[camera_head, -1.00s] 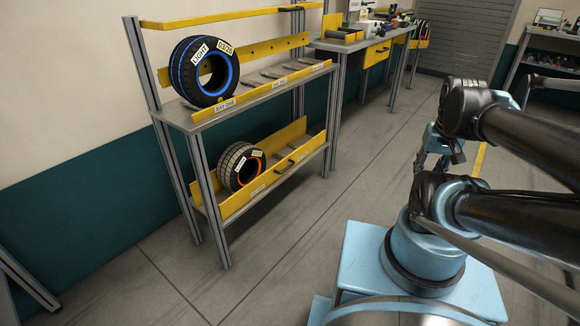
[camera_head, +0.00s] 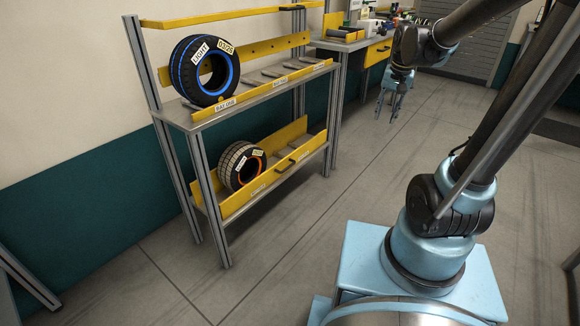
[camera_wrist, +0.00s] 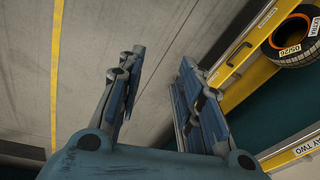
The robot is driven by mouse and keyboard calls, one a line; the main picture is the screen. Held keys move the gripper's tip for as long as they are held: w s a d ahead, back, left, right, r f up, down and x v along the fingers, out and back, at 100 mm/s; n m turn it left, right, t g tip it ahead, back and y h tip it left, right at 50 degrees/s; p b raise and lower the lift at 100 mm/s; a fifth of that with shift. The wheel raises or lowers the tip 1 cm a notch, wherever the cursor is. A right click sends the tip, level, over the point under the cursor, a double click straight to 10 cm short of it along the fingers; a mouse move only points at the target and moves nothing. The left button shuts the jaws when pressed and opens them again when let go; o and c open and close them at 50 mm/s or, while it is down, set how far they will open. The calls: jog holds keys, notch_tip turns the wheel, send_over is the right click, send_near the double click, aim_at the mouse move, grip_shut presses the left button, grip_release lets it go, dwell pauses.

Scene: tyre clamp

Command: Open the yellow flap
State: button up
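A yellow flap (camera_head: 270,174) with a dark handle (camera_head: 286,162) runs along the front of the rack's lower shelf. It looks upright and closed. Part of it also shows at the upper right of the wrist view (camera_wrist: 258,28). My gripper (camera_head: 388,112) is in the air to the right of the rack, apart from the flap and handle. In the wrist view its two fingers (camera_wrist: 162,62) are spread with nothing between them. The flap lies to the right of the fingers there.
A tyre with an orange rim (camera_head: 242,166) sits on the lower shelf behind the flap. A blue-striped tyre (camera_head: 203,72) stands on the upper shelf (camera_head: 212,112). A workbench (camera_head: 340,44) stands beyond the rack. The floor in front of the rack is clear.

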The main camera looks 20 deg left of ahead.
jog(key=w+a+f, duration=0.3)
jog(key=w+a, duration=0.6)
jog(key=a, duration=0.1)
jog(key=m+g+y, duration=0.1)
jog(key=m, duration=0.2)
send_over(289, 166)
jog(key=s+d, duration=0.1)
jog(key=d, duration=0.2)
notch_tip(289, 166, down, 24)
jog(key=a+f, duration=0.1)
jog(key=f, duration=1)
jog(key=a+f, duration=0.1)
jog(key=f, duration=0.4)
jog(key=shift+w+a+f, duration=0.3)
jog(key=shift+w+a, duration=0.05)
jog(key=shift+w, duration=0.05)
grip_shut()
